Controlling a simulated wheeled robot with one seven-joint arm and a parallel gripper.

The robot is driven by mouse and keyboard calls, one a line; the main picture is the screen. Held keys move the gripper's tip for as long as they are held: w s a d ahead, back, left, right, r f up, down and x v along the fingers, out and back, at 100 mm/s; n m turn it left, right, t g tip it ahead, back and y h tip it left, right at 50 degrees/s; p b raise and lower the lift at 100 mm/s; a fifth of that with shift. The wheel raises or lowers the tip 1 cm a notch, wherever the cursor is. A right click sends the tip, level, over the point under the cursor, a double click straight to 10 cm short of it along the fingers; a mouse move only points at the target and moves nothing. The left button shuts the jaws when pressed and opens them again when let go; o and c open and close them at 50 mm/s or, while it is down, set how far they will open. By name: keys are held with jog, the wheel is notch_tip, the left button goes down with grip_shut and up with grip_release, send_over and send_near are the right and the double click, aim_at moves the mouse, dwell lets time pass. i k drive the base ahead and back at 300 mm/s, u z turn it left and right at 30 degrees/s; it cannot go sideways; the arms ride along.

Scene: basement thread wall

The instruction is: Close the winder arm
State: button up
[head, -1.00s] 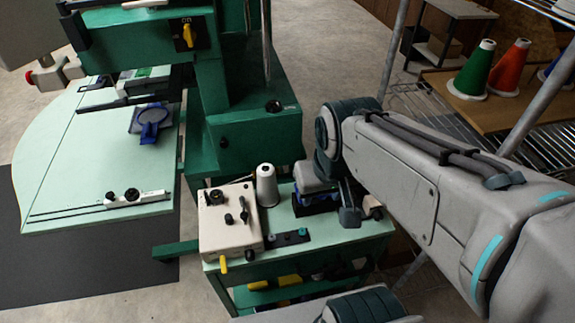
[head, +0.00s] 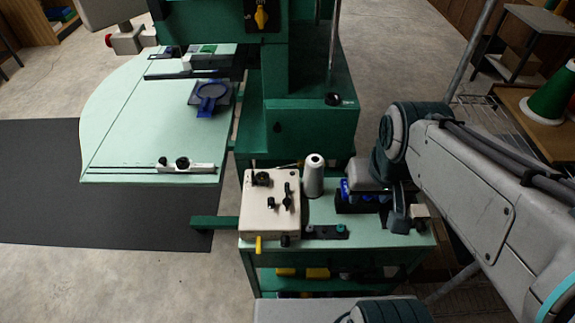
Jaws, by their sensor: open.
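The winder is a cream box (head: 270,218) on the left of a small green cart's top. It carries black knobs and small levers, and a thin rod (head: 287,165) sticks out near its back edge. I cannot tell for sure which part is the winder arm or how far it stands open. A yellow lever (head: 259,245) hangs at the box's front. My gripper (head: 398,212) is open, over the right end of the cart, well right of the winder and apart from it. My own wrist partly hides its fingers.
The green machine (head: 305,115) rises behind. A wire rack stands at the right.

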aim_at(286, 202)
jog(key=k, duration=0.5)
jog(key=z, duration=2.45)
jog(key=k, duration=0.45)
jog(key=u, duration=2.45)
jog(key=i, duration=0.4)
